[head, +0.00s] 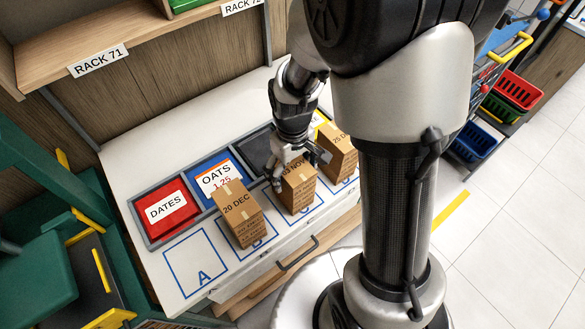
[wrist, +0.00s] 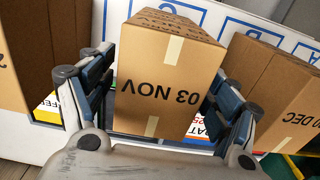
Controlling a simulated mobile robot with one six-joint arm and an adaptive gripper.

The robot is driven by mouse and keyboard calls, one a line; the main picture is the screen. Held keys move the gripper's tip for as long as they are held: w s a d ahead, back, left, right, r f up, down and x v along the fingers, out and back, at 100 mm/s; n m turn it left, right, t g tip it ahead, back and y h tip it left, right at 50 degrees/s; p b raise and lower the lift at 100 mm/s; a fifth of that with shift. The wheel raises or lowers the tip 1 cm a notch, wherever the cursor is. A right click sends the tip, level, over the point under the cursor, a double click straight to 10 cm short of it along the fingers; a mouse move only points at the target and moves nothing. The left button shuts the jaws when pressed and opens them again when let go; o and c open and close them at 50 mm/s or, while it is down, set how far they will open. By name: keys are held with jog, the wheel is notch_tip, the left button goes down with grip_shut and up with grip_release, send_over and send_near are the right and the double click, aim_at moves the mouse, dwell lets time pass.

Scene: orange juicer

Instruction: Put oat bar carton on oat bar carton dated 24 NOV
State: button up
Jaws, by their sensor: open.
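Three brown cartons stand in a row on the white counter. The middle carton, printed 03 NOV (head: 299,190), fills the centre of the wrist view (wrist: 165,62). My gripper (head: 298,170) is open, with one finger on each side of this carton; I cannot tell whether they touch it. The carton printed 20 DEC (head: 239,217) stands to its left in the head view and at the right in the wrist view (wrist: 272,88). The third carton (head: 338,152) stands to the right; its date seems to begin with 25. I see no carton reading 24 NOV.
Behind the cartons are a red DATES bin (head: 165,208), a blue OATS bin (head: 212,175) and a dark bin (head: 256,150). The marked square A (head: 195,262) is bare. A wooden shelf labelled RACK 71 (head: 97,60) hangs behind. The counter's left back is clear.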

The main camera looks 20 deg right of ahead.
aim_at(293, 166)
notch_tip(293, 166, up, 13)
jog(key=p, duration=0.3)
jog(key=s+r+m+t, duration=0.3)
jog(key=s+r+t, duration=0.1)
jog(key=s+r, duration=0.8)
jog(key=s, duration=0.3)
jog(key=shift+m+t, duration=0.3)
jog(key=shift+f, duration=0.1)
